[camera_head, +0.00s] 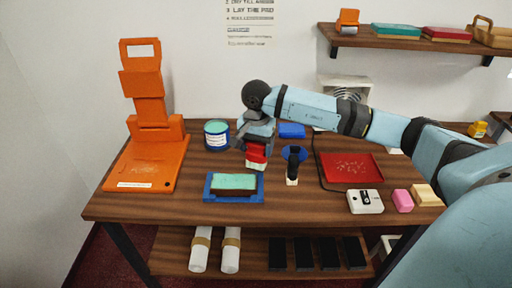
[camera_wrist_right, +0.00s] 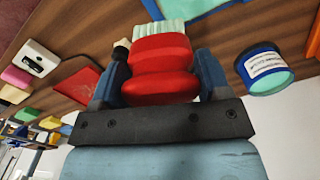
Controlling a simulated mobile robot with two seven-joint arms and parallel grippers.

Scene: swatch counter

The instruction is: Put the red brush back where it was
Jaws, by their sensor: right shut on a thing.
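My right gripper (camera_head: 257,145) is shut on the red brush (camera_head: 256,156), above the wooden table left of its middle. The brush hangs with its pale bristles down, behind the blue tray with the green-topped block (camera_head: 233,182). In the right wrist view the red handle (camera_wrist_right: 160,68) sits between the fingers of my right gripper (camera_wrist_right: 158,80), and the bristles (camera_wrist_right: 158,28) point away from the wrist. A dark-handled brush (camera_head: 293,165) with pale bristles is by a round blue piece (camera_head: 300,152) to the right. My left gripper is out of view.
A flat blue piece (camera_head: 291,130) lies behind. A red tray (camera_head: 350,168), white box (camera_head: 364,201) and pink block (camera_head: 403,201) are at right.

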